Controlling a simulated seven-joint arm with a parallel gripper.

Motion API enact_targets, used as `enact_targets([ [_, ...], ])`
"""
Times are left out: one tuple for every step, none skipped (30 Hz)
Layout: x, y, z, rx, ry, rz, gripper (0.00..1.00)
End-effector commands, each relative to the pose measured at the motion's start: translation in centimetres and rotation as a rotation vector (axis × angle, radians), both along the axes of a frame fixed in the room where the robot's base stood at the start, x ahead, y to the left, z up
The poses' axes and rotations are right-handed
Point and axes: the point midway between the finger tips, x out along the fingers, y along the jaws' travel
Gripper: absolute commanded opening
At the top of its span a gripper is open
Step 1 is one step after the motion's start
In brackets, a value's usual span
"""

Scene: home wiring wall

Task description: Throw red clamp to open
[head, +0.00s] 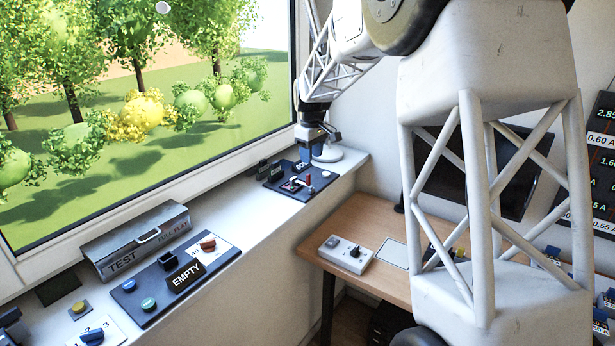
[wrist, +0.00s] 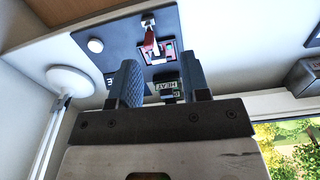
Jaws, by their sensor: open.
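The red clamp (head: 308,181) is a small red lever on a dark blue panel (head: 272,183) on the window sill. In the wrist view the clamp (wrist: 151,38) shows beyond my fingertips, over a framed slot with a bit of green and red in it. The panel (wrist: 102,22) fills the top middle there. My gripper (head: 305,157) is above the back of the panel in the head view. In the wrist view my gripper (wrist: 163,72) has its two fingers apart with nothing held between them. The clamp is apart from both fingers.
A small HEAT label (wrist: 166,87) shows between my fingers. A white round base (head: 327,154) stands behind the panel. A wooden desk (head: 352,216) is to the right.

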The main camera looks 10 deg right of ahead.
Motion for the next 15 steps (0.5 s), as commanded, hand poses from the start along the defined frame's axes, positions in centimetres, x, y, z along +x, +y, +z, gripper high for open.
enact_targets([
  [1.0, 0.1, -0.6, 0.0, 0.004, 0.011, 0.43],
  [1.5, 0.1, -0.9, 0.0, 0.007, 0.019, 0.43],
  [2.1, 0.1, -1.3, 0.0, 0.01, 0.029, 0.43],
  [2.5, 0.2, -1.5, -0.001, 0.011, 0.035, 0.43],
  [2.9, 0.2, -1.7, 0.0, 0.011, 0.04, 0.43],
  [3.2, 0.2, -1.9, 0.0, 0.014, 0.046, 0.43],
  [3.5, 0.2, -2.1, 0.0, 0.016, 0.05, 0.43],
  [3.7, 0.2, -2.2, 0.0, 0.016, 0.054, 0.43],
  [3.9, 0.2, -2.3, 0.0, 0.016, 0.057, 0.43],
  [4.0, 0.2, -2.3, 0.0, 0.016, 0.059, 0.43],
  [4.1, 0.3, -2.4, 0.0, 0.016, 0.06, 0.43],
  [4.1, 0.3, -2.4, 0.0, 0.016, 0.061, 0.43],
  [4.1, 0.3, -2.4, 0.0, 0.017, 0.061, 0.43],
  [4.1, 0.3, -2.4, 0.0, 0.017, 0.061, 0.43],
  [4.1, 0.3, -2.4, 0.0, 0.017, 0.061, 0.43],
])
